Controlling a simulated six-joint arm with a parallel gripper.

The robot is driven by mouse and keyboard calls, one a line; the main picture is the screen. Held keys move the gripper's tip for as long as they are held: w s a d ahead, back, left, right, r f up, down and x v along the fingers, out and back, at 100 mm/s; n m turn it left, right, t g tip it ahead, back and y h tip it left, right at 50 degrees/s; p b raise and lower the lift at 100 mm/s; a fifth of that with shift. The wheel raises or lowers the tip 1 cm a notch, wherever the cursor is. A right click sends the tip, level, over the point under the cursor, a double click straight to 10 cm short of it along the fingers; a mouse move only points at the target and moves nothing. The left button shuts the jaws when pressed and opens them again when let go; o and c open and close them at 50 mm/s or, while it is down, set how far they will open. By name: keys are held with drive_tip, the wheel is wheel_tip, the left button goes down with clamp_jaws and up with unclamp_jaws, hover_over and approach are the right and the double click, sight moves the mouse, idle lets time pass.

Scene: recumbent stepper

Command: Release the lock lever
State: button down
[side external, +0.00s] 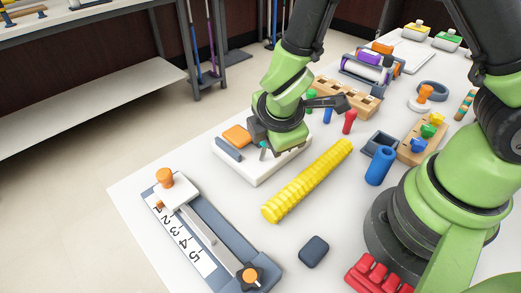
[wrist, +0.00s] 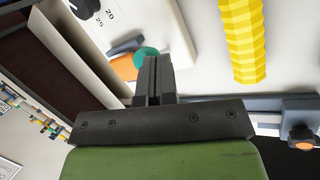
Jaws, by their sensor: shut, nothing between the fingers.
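A white box (side external: 258,172) lies on the table under my gripper (side external: 277,148). On it are an orange block (side external: 237,136), a blue-grey bar (side external: 228,149) and a small teal knob (side external: 263,145). I cannot tell for sure which part is the lock lever. In the wrist view my gripper (wrist: 152,72) is shut and empty. Its fingertips are close to the teal knob (wrist: 146,55), partly covering it; contact cannot be told. The orange block (wrist: 122,67) and blue-grey bar (wrist: 126,45) show just left of the fingers.
A yellow ribbed roller (side external: 308,181) lies right of the box. A blue cylinder (side external: 380,166) and several other objects crowd the right and back.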

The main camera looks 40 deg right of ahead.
drive_tip(key=shift+r, duration=0.65)
drive_tip(key=s+d+r, duration=0.3)
drive_tip(key=s+r, duration=0.3)
drive_tip(key=r, duration=0.3)
drive_tip(key=shift+s+r, duration=0.2)
drive_tip(key=shift+r, duration=0.1)
